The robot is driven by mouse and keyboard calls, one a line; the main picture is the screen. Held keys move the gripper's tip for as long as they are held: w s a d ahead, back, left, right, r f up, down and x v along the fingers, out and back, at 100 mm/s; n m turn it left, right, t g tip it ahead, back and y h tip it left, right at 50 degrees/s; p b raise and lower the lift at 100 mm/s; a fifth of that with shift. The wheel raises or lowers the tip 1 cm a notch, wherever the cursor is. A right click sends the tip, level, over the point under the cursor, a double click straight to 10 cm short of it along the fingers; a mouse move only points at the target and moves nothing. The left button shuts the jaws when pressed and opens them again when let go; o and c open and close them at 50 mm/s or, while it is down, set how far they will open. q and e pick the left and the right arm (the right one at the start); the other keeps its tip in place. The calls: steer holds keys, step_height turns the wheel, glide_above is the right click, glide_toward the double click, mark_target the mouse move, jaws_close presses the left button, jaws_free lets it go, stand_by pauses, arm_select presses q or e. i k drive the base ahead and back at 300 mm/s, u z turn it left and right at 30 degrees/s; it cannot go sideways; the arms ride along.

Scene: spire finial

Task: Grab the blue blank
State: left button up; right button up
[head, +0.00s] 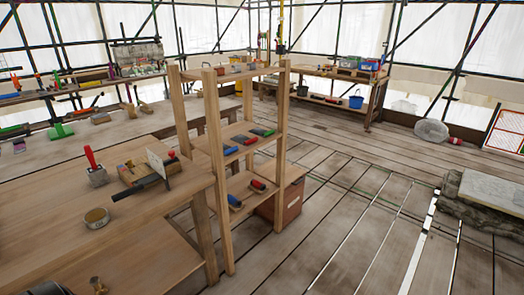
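Small blue blocks or cylinders sit on an open wooden shelf rack (226,180) in the middle of the head view. One blue piece (230,150) lies on the middle shelf, beside a red piece (247,139) and a green piece (265,132). Another blue piece (234,201) lies on the lower shelf, beside a red one (257,186). I cannot tell which blue piece is the blank. Neither of my grippers shows in the head view.
A wooden workbench (50,222) at the left holds a trowel (158,166), a red-handled tool (93,165) and a round tin (96,217). A wooden box (290,205) stands behind the rack. A stone slab (490,192) lies at the right. Plank floor between is clear.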

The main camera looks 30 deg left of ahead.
mark_target(228, 150)
steer(key=i, duration=3.45)
steer(key=z, duration=1.15)
steer(key=i, duration=0.5)
steer(key=u, duration=3.2)
